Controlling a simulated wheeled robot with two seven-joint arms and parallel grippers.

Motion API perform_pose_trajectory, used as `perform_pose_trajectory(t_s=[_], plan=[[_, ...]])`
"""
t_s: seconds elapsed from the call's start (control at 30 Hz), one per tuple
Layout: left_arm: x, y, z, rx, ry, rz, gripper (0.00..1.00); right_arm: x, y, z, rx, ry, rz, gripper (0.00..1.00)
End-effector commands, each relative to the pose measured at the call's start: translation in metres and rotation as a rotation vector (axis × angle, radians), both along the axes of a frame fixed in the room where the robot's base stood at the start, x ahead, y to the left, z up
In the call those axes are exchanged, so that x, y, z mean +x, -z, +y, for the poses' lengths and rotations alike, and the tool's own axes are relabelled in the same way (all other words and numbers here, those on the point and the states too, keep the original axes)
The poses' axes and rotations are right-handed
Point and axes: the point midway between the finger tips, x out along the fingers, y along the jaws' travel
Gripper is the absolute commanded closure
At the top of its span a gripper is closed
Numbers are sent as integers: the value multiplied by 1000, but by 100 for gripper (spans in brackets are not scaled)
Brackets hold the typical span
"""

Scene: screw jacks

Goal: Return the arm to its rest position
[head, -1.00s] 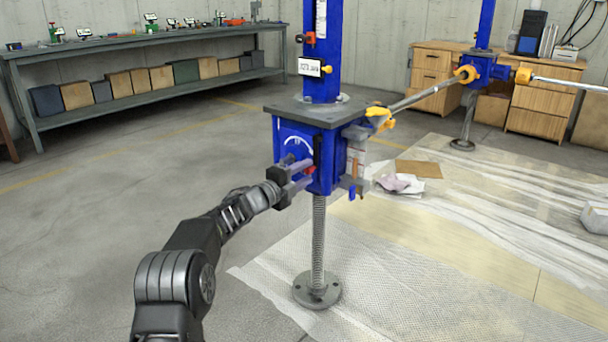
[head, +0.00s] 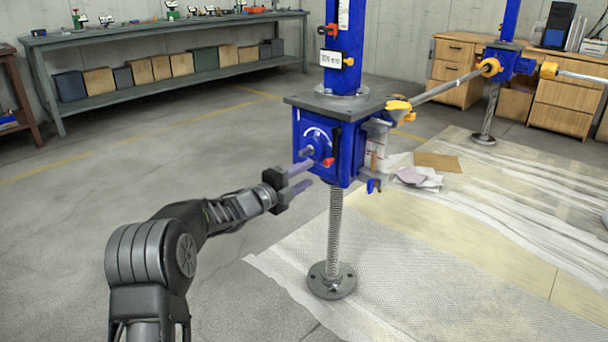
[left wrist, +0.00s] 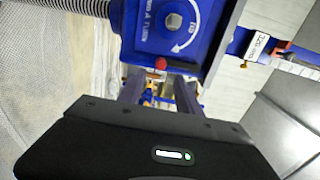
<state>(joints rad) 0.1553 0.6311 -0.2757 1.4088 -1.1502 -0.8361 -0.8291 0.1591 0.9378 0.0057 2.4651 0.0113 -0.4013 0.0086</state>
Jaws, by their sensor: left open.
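My left gripper (head: 302,178) is open and empty, its two fingers pointing right toward the front of a blue screw jack (head: 342,140). In the head view the fingertips lie close to the jack's front face; I cannot tell whether they touch. The jack has a grey top plate, a white curved arrow, a hex socket and a small red knob (head: 328,162). In the left wrist view the two fingers (left wrist: 160,90) stand apart below the red knob (left wrist: 161,64) and hex socket (left wrist: 174,20). My right gripper is not in view.
A threaded screw on a round foot (head: 332,281) stands under the jack on a pale sheet (head: 400,290). A second blue jack (head: 505,65) and wooden cabinets (head: 560,105) are at the back right. A long workbench (head: 150,38) is at the back left. The floor on the left is clear.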

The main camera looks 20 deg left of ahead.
Motion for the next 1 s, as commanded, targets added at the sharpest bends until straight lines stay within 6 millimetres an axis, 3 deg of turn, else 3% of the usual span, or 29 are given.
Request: perform_pose_trajectory(t_s=[0.47, 0.6, 0.67, 0.83, 1.0], plan=[[0, 0, 0, -13, 0, 5, 59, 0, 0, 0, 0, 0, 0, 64], [2, 9, 11, -158, -55, 76, 59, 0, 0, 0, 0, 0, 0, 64], [-1, 35, 14, -318, -114, 163, 59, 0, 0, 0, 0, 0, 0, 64], [-27, 139, -5, -742, -280, 440, 59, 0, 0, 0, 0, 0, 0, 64], [-90, 256, -47, -1103, -491, 745, 59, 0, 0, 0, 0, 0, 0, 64]])
